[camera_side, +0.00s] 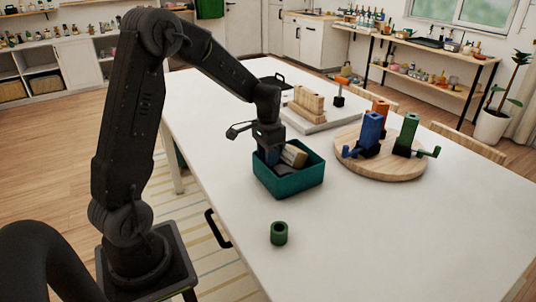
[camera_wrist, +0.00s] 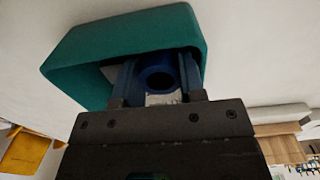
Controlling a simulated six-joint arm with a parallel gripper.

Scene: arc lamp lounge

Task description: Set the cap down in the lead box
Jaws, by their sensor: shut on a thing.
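The cap is a dark blue hollow round piece (camera_wrist: 157,79), seen end-on in the wrist view. My gripper (camera_wrist: 156,88) is shut on it, with a finger on each side. In the side view my gripper (camera_side: 270,152) points down inside the open top of the teal box (camera_side: 290,186), which I take as the lead box. The box also shows in the wrist view (camera_wrist: 90,55). A pale tan block (camera_side: 294,155) leans in the box beside my gripper. I cannot tell whether the cap touches the box floor.
A green ring-shaped piece (camera_side: 279,233) stands on the white table in front of the box. A round wooden board (camera_side: 385,172) to the right carries blue, green and orange upright pieces. Behind the box is a pale tray (camera_side: 318,122) with a wooden block. The right front table is clear.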

